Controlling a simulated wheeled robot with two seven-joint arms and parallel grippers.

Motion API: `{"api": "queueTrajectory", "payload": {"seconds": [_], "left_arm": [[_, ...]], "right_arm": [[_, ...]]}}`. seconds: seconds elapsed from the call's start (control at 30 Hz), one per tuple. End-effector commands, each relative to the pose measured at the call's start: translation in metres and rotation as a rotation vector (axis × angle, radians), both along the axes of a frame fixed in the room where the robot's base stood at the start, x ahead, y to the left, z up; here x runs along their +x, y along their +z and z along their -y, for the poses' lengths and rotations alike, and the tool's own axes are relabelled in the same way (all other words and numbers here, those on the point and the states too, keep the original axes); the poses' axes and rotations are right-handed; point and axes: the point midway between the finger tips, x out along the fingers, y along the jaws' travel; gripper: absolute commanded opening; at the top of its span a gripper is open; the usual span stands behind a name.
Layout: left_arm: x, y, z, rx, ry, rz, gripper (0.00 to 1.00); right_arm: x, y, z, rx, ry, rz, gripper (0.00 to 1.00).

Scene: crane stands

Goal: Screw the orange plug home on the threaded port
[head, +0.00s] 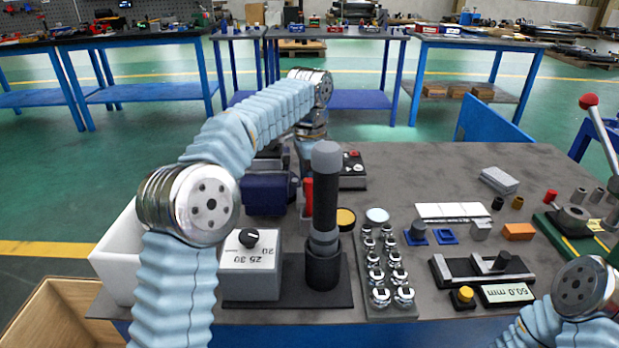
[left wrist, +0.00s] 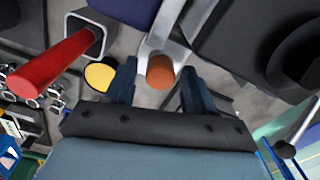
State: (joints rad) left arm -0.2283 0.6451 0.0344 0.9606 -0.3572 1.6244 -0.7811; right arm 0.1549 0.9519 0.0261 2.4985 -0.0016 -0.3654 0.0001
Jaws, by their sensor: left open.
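In the left wrist view the orange plug (left wrist: 160,72) is a short orange-brown cylinder with its round end toward the camera. It sits at the end of a light grey metal fitting (left wrist: 164,32). The threads of the port cannot be seen, nor how far the plug is seated. My left gripper (left wrist: 158,82) is open, one dark finger on each side of the plug, with visible gaps. In the head view my left arm reaches over the table and down at the back; its fingers and the plug are hidden there. My right gripper is out of view; only part of that arm shows at lower right.
A tall black-and-grey cylinder (head: 326,195) stands in front of my left wrist. A red handle (left wrist: 55,58) and a yellow disc (left wrist: 100,76) lie close to the left finger. A grey dial box (head: 250,268) and a rack of metal fittings (head: 372,308) stand nearer. The table's back right is mostly clear.

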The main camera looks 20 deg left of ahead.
Motion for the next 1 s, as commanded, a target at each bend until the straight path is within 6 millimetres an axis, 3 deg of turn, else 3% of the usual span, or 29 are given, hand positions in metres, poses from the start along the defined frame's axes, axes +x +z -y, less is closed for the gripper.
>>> {"api": "queueTrajectory", "payload": {"seconds": [0.6, 0.77, 1.0], "left_arm": [[0.0003, 0.0001, -0.0001, 0.001, 0.794, 0.001, 0.54], [0.0004, 0.0, 0.0, 0.0, 0.927, 0.0, 0.54], [0.0003, -0.0001, -0.0001, 0.001, 1.28, 0.0, 0.54]], "right_arm": [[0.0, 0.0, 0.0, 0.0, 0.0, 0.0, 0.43], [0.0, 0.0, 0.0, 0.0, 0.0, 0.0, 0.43], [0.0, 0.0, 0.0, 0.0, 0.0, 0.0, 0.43]]}}
